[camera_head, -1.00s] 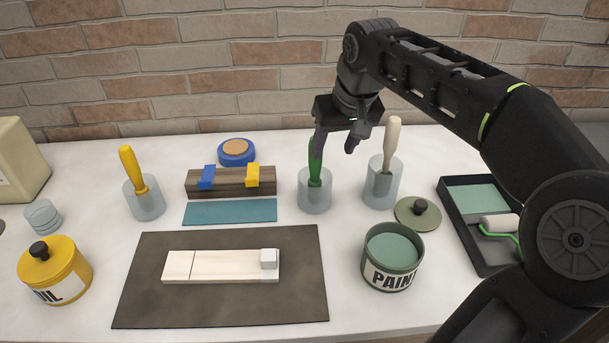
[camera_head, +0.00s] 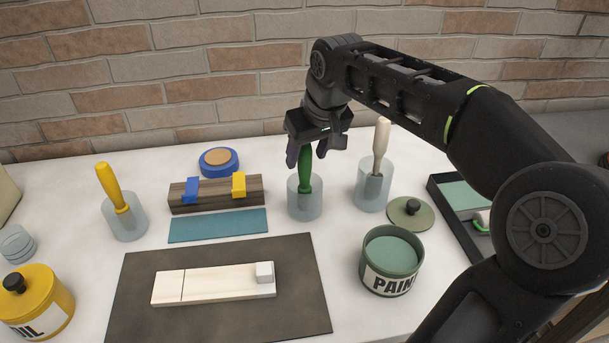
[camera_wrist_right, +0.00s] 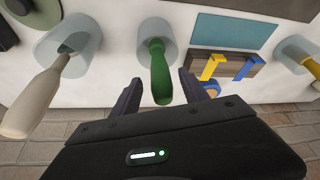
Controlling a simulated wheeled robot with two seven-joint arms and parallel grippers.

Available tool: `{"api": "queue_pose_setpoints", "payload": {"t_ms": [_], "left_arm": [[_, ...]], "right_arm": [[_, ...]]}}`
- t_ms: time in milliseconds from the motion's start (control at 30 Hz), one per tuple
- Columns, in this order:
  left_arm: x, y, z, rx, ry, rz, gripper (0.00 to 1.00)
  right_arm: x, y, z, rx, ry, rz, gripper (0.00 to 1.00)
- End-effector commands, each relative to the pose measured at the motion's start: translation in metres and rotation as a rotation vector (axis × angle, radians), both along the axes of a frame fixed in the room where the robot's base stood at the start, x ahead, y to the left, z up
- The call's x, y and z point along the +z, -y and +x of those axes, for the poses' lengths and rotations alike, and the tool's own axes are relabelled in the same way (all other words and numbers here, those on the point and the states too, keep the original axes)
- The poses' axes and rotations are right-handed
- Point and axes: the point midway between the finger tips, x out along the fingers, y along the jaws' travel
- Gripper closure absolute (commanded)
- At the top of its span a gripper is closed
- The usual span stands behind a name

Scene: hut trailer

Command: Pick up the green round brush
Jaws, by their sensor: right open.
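The green round brush (camera_head: 304,170) stands handle up in a clear glass jar (camera_head: 305,203) on the white table. My right gripper (camera_head: 307,156) is open, with its two fingers reaching down around the top of the green handle. In the right wrist view the green handle (camera_wrist_right: 160,72) points toward my open right gripper (camera_wrist_right: 155,95) and lies in line with the gap between the fingers. I cannot tell whether either finger touches it. The brush's bristles are down in the jar and hard to make out. My left gripper is not in view.
A jar with a white-handled brush (camera_head: 381,146) stands close to the right. A jar with a yellow-handled brush (camera_head: 111,187) is at the left. A wooden block (camera_head: 215,194) with clamps, an open paint can (camera_head: 392,262) and a dark mat (camera_head: 215,315) are nearby. A brick wall rises behind.

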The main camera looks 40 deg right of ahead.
Motion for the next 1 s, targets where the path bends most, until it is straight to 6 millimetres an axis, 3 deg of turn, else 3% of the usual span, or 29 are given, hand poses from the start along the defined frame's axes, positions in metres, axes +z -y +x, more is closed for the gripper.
{"api": "queue_pose_setpoints", "payload": {"t_ms": [267, 667, 1000], "left_arm": [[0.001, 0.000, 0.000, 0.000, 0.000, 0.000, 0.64], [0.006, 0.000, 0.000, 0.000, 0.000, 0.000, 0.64], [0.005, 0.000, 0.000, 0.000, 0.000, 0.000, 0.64]], "right_arm": [[-0.002, 0.000, 0.001, 0.000, -0.002, 0.000, 0.48], [-0.046, 0.003, 0.020, -0.001, -0.002, 0.001, 0.48], [-0.047, 0.003, 0.021, -0.001, 0.000, 0.000, 0.48]]}}
